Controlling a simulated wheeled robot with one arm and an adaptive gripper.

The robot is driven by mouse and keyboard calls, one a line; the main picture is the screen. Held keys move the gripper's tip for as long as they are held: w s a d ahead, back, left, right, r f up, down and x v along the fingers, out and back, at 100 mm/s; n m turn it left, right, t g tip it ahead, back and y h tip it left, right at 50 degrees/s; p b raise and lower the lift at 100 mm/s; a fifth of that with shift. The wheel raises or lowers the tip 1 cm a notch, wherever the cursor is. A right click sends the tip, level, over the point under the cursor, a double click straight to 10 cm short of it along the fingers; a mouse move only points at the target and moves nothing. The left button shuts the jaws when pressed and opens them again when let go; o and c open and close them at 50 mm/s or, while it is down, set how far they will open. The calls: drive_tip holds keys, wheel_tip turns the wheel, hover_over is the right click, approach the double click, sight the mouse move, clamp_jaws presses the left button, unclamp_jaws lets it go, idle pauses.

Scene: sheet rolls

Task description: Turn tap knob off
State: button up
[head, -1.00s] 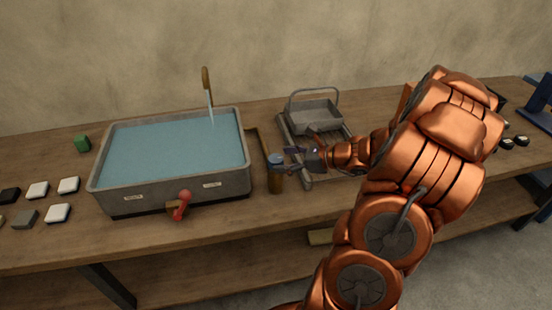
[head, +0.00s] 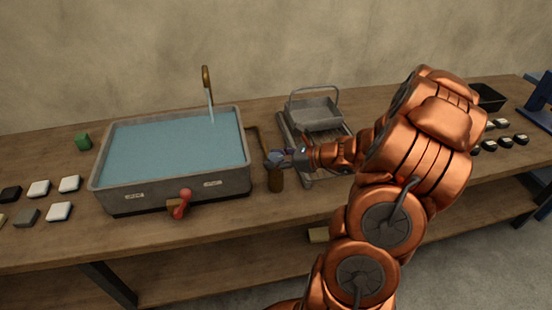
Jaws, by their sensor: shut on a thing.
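The tap knob (head: 181,204) is a red lever with a round end on the front of the grey basin (head: 230,186). The tap spout (head: 206,76) is brown and rises behind the basin. A pale stream of water (head: 211,106) runs from it into the blue water (head: 165,146). My gripper (head: 275,160) is to the right of the basin, apart from the knob. The fingers hide the jar's top.
A grey metal tray with a handle (head: 316,115) is behind my gripper. A dark roller-like bar (head: 287,129) lies beside it. White and dark blocks (head: 59,212) lie left of the basin, with a green cube (head: 83,142) behind. The bench front (head: 130,238) is clear.

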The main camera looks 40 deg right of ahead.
drive_tip(key=c, duration=0.5)
